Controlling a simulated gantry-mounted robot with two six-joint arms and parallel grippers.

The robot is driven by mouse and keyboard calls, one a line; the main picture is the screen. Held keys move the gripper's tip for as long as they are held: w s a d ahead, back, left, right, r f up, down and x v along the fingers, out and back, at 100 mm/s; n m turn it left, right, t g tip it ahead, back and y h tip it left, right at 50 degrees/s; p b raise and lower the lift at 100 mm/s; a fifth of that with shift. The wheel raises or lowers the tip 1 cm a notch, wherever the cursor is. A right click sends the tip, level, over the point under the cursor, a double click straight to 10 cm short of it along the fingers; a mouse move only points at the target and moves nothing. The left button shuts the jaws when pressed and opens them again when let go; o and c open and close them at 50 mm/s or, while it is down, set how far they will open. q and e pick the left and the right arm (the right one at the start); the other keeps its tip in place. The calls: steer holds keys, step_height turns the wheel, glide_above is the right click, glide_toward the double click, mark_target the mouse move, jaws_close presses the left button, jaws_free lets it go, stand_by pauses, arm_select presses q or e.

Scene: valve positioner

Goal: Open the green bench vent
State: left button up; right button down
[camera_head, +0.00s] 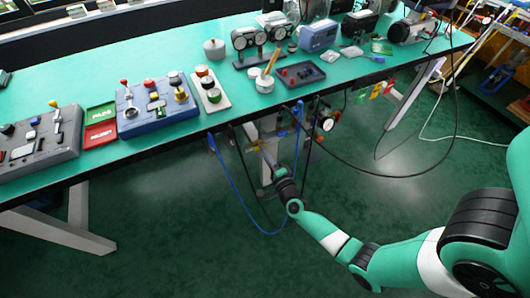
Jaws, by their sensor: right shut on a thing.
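My right gripper (257,146) reaches in from the lower right and is just below the front edge of the green-topped bench (60,95). It is shut on a small part with yellow showing beside its fingertips. That part is too small and too covered by the fingers to make out fully. I cannot clearly pick out a green vent there, nor tell whether it is open or shut. Green, yellow and red tags (376,91) hang under the bench edge to the right. My left gripper is not in view.
A round gauge (327,124) hangs right of the gripper. Control boxes (155,105) and twin gauges (258,38) stand on the bench. Black cables hang at right; the floor in front is clear.

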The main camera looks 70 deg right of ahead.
steer(key=c, duration=0.9)
jaws_free()
steer(key=shift+s+a, duration=0.1)
steer(key=p+v, duration=0.3)
steer(key=v, duration=0.8)
steer(key=shift+s+a, duration=0.15)
steer(key=shift+s, duration=0.05)
steer(key=shift+r, duration=0.1)
